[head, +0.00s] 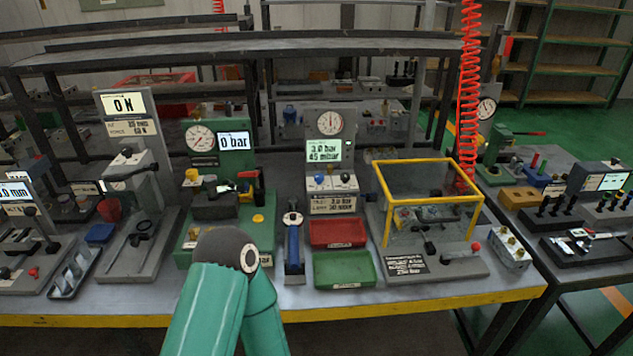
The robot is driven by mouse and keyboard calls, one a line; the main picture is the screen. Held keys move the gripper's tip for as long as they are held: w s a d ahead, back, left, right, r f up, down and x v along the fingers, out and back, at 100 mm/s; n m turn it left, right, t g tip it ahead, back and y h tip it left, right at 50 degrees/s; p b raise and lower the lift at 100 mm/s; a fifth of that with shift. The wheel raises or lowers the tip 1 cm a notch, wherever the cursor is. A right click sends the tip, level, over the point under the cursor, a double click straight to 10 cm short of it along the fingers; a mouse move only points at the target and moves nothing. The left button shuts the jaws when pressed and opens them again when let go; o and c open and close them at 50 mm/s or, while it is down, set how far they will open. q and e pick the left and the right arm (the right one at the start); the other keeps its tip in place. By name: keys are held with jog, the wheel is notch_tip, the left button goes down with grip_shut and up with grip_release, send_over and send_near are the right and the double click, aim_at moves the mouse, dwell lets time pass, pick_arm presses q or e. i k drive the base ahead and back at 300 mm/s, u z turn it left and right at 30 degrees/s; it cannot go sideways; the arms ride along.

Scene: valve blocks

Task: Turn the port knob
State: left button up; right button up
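No label I can read marks a port knob. A green test station (262,225) stands at the middle-left of the bench, with a round gauge (199,137) and a display (234,140) reading 0 bar. A dark grey block (214,207) sits on it, with yellow and red parts around it. Neither gripper shows.
A yellow-framed guard (430,203) stands on the right of the bench. A red tray (337,232) and a green tray (343,269) lie at the centre, beside a blue-handled tool (293,247). A red coiled hose (468,90) hangs behind. The bench has a yellow front edge (400,309).

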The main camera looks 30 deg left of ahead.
aim_at(318, 178)
jog(key=k, duration=1.05)
jog(key=u, duration=0.3)
jog(key=i, duration=1.65)
jog(key=z, duration=0.25)
